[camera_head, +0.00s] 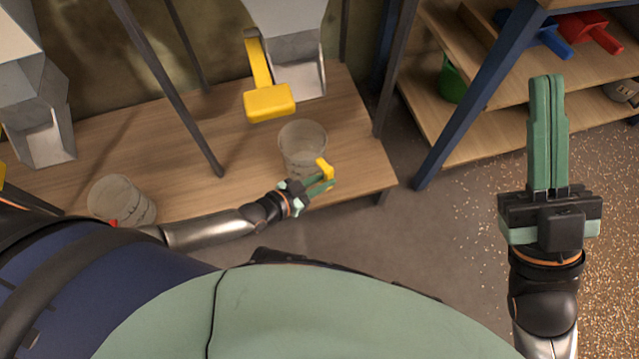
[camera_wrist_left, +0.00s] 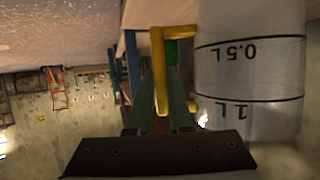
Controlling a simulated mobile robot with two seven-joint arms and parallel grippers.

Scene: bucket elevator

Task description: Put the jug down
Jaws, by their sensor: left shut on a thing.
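A clear jug (camera_head: 302,143) with a yellow handle (camera_head: 326,168) is at the wooden bench (camera_head: 368,160), below the chute with the yellow lever. My left gripper (camera_head: 320,183) is shut on the handle, at the jug's near right side. I cannot tell whether the jug's base touches the bench. In the left wrist view the jug (camera_wrist_left: 250,65) shows 0.5 L and 1 L marks upside down, and its yellow handle (camera_wrist_left: 160,75) lies between the fingers. My right gripper (camera_head: 546,80) is shut and empty, out over the floor at the right.
A second clear jug (camera_head: 120,200) with a red part stands at the bench's left. A grey chute (camera_head: 298,60) with a yellow lever (camera_head: 270,101) hangs over the bench. Thin dark posts rise from it. Shelves (camera_head: 500,115) with blue and red scoops and a green container stand at right.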

